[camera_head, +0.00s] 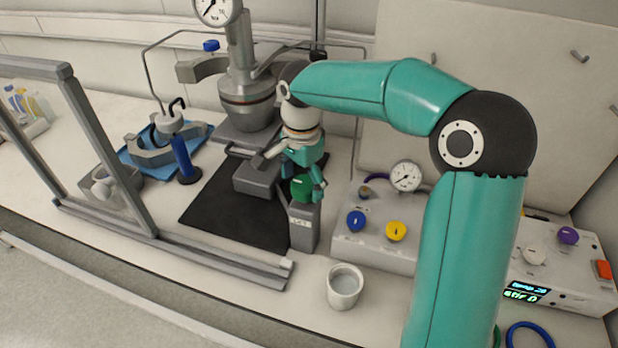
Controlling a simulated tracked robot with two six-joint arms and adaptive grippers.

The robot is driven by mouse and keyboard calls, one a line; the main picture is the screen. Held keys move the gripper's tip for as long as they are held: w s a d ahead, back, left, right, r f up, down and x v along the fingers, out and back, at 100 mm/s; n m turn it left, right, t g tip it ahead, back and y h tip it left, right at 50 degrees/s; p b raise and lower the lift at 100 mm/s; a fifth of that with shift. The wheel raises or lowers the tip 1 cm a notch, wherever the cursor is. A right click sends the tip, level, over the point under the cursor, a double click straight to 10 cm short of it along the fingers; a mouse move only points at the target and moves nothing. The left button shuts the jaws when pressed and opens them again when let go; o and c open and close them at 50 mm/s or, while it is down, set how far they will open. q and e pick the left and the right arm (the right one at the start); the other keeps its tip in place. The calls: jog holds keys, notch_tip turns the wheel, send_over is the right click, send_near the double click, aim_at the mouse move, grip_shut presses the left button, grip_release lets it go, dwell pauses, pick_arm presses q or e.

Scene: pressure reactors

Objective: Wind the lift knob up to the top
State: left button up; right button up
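The green lift knob (302,188) sits on top of a grey upright box (303,230) with a label on its front that seems to read LIFT. My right gripper (304,183) points down over the knob, with one teal finger on its left and one on its right. Whether the fingers press on the knob or stand just clear of it cannot be told. The gripper hides part of the knob's top and sides. The steel reactor vessel (247,100) stands behind, held in a grey clamp. My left gripper is out of view.
A white cup (344,287) stands in front of the lift box. A control panel (375,247) with blue and yellow knobs and a gauge (405,176) is to the right. A grey frame (110,150) and a blue tray (150,168) are left.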

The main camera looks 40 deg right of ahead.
aim_at(303, 182)
jog(key=shift+s, duration=0.15)
notch_tip(303, 182, up, 12)
dwell(0.7)
jog(key=shift+f, duration=0.1)
